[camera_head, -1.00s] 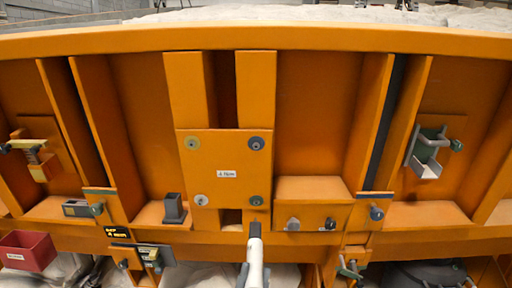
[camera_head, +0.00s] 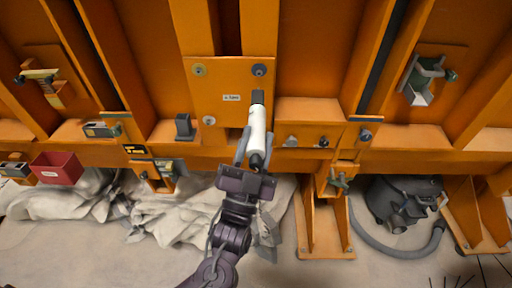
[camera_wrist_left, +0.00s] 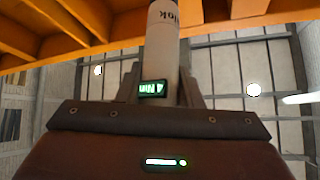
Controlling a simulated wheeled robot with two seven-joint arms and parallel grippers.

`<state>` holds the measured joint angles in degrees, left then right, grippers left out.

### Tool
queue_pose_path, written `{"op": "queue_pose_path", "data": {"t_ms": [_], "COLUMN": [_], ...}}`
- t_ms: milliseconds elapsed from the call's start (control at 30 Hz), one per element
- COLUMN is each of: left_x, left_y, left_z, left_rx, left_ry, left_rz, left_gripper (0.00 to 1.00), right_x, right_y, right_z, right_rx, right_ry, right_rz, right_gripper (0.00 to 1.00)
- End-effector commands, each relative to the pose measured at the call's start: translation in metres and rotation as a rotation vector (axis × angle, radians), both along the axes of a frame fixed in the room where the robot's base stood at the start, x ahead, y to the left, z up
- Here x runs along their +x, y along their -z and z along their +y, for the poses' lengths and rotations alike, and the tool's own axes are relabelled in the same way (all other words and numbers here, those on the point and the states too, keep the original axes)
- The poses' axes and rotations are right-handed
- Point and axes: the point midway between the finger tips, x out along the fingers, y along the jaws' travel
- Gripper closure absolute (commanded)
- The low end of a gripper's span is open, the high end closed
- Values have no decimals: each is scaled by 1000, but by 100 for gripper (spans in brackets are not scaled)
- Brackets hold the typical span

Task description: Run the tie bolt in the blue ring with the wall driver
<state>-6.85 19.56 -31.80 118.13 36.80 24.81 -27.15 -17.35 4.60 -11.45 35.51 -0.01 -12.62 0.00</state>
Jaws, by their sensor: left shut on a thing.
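The blue ring (camera_head: 260,70) is at the upper right of an orange plate (camera_head: 232,82), with a dark bolt head in its middle. My left gripper (camera_head: 257,146) is shut on the white wall driver (camera_head: 257,125), which points up the plate. The driver's dark tip is just below the blue ring in the picture; I cannot tell its distance from the plate. A yellow ring (camera_head: 199,69) and a white ring (camera_head: 209,120) also show; the driver hides the plate's lower right corner. The left wrist view shows the driver (camera_wrist_left: 162,45) and its lit green display (camera_wrist_left: 153,88).
A dark upright holder (camera_head: 184,128) stands on the ledge left of the plate. An orange box with knobs (camera_head: 309,110) juts out at right. A red bin (camera_head: 57,168), crumpled sheets (camera_head: 180,220) and a black vacuum (camera_head: 398,202) are lower down.

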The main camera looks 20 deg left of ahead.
Motion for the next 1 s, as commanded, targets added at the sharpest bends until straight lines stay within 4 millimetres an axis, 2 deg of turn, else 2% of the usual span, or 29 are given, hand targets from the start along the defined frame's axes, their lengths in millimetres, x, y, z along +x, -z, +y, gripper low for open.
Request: {"op": "queue_pose_path", "data": {"t_ms": [367,1000], "left_x": [2,48], "left_y": [-1,-10], "left_z": [1,14], "left_rx": [0,0], "left_ry": [0,0], "left_rz": [-5,-7], "left_gripper": [97,97], "right_x": [3,3], "right_y": [-1,0], "right_z": [0,1], "right_rx": [1,1], "right_ry": [0,0], "right_rz": [-4,-4], "right_gripper": [57,57]}}
